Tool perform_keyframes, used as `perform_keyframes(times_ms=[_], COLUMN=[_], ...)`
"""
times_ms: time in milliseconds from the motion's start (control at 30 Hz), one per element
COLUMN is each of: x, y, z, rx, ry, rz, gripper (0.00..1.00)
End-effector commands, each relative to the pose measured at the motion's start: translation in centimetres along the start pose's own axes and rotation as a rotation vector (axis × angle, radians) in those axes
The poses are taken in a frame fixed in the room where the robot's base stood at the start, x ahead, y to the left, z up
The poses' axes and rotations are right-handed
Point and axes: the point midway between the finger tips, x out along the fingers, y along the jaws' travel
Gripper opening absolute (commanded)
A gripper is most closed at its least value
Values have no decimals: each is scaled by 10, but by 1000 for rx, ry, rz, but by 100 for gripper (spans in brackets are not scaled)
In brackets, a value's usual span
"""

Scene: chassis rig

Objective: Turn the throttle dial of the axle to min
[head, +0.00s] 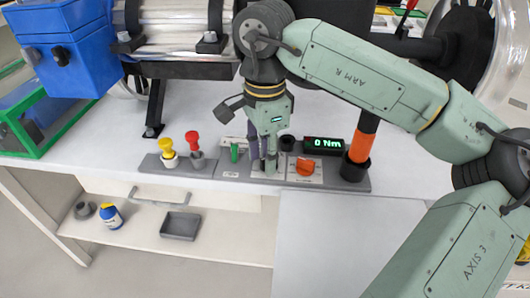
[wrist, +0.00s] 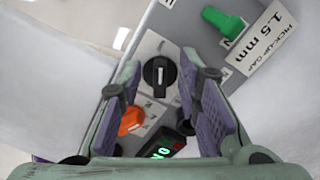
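A black dial (wrist: 159,75) with a pale pointer line sits on a light plate on the control panel (head: 228,170). An orange dial (head: 305,168) is just to its right in the head view; it also shows in the wrist view (wrist: 131,121). I cannot read which dial is the throttle. My gripper (head: 266,164) points down over the panel, left of the orange dial. In the wrist view its fingers (wrist: 158,84) are apart, with the black dial seen between them and no contact evident.
A display (head: 324,145) reads 0 Nm. An orange-and-black upright handle (head: 361,146) stands at the panel's right end. A large axle assembly is behind.

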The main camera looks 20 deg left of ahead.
Motion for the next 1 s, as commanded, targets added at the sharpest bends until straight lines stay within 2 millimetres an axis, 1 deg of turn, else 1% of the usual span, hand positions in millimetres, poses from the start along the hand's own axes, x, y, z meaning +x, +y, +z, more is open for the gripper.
perform_keyframes(times_ms=[67, 167, 500, 600, 700, 800, 1000], x=[-4, -16, -87, -102, -113, -119, -120], y=[0, -1, -1, 0, 0, 0, 0], z=[0, 0, 0, 1, 0, 0, 0], rx=[0, 1, 1, 0, -1, 0, -1], ry=[0, 2, 2, 0, 1, 0, 0], rz=[-1, -2, -3, -2, -1, -1, 0], gripper=[31, 31, 31, 31, 31, 31, 31])
